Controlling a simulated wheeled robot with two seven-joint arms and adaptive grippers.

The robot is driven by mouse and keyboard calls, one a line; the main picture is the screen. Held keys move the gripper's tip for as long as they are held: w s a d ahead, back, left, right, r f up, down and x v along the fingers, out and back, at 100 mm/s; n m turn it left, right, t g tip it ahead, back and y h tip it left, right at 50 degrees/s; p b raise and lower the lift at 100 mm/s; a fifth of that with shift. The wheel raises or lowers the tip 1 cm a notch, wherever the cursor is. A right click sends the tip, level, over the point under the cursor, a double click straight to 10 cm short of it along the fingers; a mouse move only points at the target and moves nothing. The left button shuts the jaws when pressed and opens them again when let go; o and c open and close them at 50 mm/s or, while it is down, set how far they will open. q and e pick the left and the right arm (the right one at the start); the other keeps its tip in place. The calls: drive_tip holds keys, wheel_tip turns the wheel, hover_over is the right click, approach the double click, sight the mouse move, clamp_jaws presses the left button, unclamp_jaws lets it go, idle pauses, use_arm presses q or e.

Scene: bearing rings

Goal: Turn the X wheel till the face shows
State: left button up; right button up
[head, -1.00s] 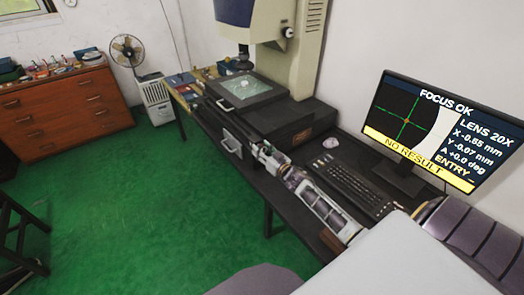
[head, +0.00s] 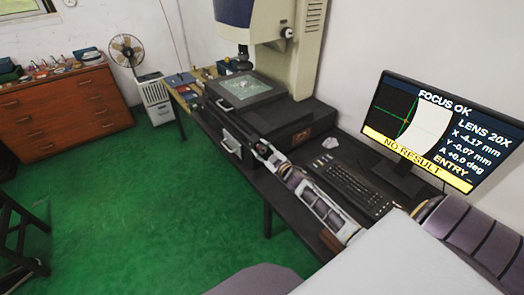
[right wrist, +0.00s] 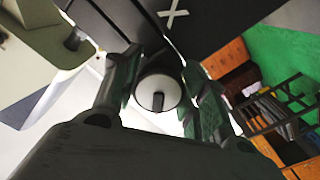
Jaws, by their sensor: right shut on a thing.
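The X wheel (right wrist: 158,92) is a pale round knob with a dark grip in its middle, below a white X mark (right wrist: 173,14) on the dark machine body in the right wrist view. My right gripper (right wrist: 158,98) is shut on it, one finger on each side. In the head view my right gripper (head: 263,152) is at the front of the measuring machine, and the wheel is hidden there. The monitor (head: 420,125) reads FOCUS OK, LENS 20X, X -4.17 mm, Y -0.07 mm and NO RESULT. A broad white curved band shows right of the green crosshair. My left gripper is out of view.
The glass stage (head: 246,90) stands under the machine's lens head (head: 243,55). A keyboard (head: 350,188) and a mouse (head: 331,141) lie on the dark table right of my arm. A wooden drawer cabinet (head: 65,110) and fan stand far left, with green floor between.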

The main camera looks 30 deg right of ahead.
drive_tip(key=n, duration=0.5)
drive_tip(key=shift+r+b, duration=0.1)
drive_tip(key=shift+b, duration=0.25)
drive_tip(key=shift+n, duration=0.9)
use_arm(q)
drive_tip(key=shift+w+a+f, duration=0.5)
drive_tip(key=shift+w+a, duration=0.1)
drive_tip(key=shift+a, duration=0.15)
